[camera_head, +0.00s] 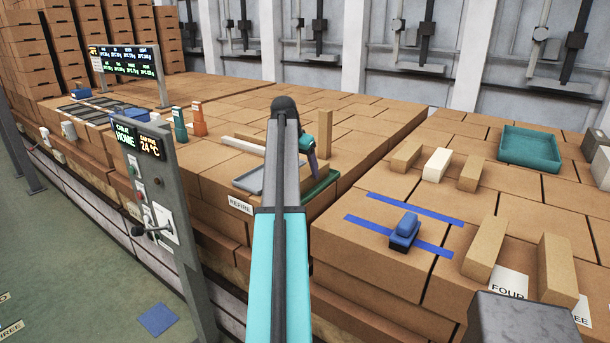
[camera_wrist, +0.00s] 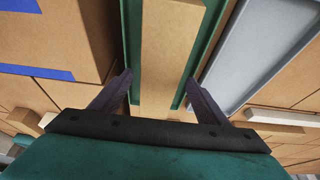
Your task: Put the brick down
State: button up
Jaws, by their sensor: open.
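My gripper (camera_head: 313,172) is at the green tray (camera_head: 320,187), past the end of my arm in the head view. In the wrist view its two dark fingers (camera_wrist: 164,88) are spread wide, one on each side of a tan brick (camera_wrist: 170,50). Strips of the green tray (camera_wrist: 133,30) show along both sides of the brick, so the fingers look apart from it. In the head view a tan block (camera_head: 325,130) stands upright just behind my gripper. I cannot tell whether it is the same brick. My arm hides part of the tray.
A grey tray (camera_head: 262,179) lies left of the green tray. To the right are blue tape strips (camera_head: 415,208), a blue block (camera_head: 405,230), several tan bricks and a teal tray (camera_head: 530,148). A control post (camera_head: 160,200) stands left of my arm.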

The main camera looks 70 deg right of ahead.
jog(key=b+v, duration=0.1)
jog(key=v, duration=0.7)
jog(key=shift+a+r+b, duration=0.15)
jog(key=shift+r+b, duration=0.05)
jog(key=shift+b, duration=0.1)
dwell(0.5)
